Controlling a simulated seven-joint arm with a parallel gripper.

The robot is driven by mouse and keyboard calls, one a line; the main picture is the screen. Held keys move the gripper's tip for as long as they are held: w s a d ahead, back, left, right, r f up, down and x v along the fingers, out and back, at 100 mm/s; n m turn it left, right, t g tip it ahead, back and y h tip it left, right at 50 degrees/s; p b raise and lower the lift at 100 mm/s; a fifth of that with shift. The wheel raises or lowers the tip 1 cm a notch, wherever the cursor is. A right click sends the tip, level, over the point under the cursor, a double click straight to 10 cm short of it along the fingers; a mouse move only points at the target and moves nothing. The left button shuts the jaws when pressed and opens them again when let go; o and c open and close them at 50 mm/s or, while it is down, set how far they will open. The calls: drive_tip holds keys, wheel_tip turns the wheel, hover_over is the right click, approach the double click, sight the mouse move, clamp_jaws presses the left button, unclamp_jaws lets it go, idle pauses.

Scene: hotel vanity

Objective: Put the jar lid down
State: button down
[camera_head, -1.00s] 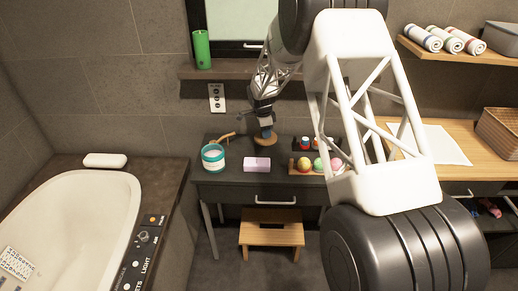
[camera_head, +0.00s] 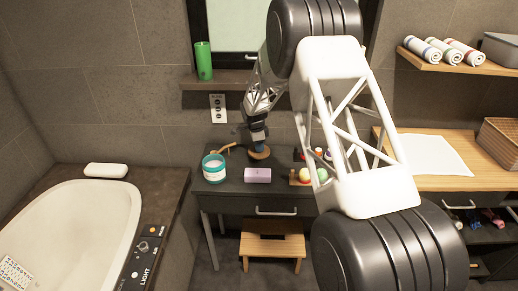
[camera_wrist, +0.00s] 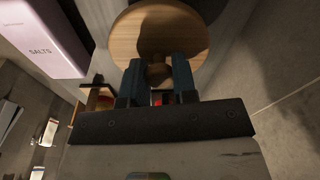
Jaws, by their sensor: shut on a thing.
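The jar lid (camera_head: 260,153) is a round wooden disc with a small knob, and it fills the top middle of the wrist view (camera_wrist: 125,40). My gripper (camera_wrist: 158,76) is shut on its knob, one dark blue finger on each side. In the head view my gripper (camera_head: 258,141) points down at the vanity's back, behind the pink box (camera_head: 257,175), which reads "SALTS" in the wrist view (camera_wrist: 40,40). Whether the lid touches the top is unclear. An open teal-and-white jar (camera_head: 214,169) stands to the left, apart from the lid.
The dark vanity top (camera_head: 232,186) also bears a wooden-handled item (camera_head: 229,147) behind the jar. A wooden tray with coloured balls (camera_head: 304,174) and small bottles stand to the right, partly behind my arm. A green cylinder (camera_head: 203,61) stands on the shelf above.

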drive_tip(key=shift+f, duration=1.8)
drive_tip(key=shift+f, duration=0.1)
drive_tip(key=c, duration=0.9)
unclamp_jaws()
drive_tip(key=shift+a+r, duration=0.15)
drive_tip(key=shift+r, duration=1.3)
drive_tip(key=shift+a+r, duration=0.15)
drive_tip(key=shift+r, duration=1.25)
drive_tip(key=shift+s, duration=0.1)
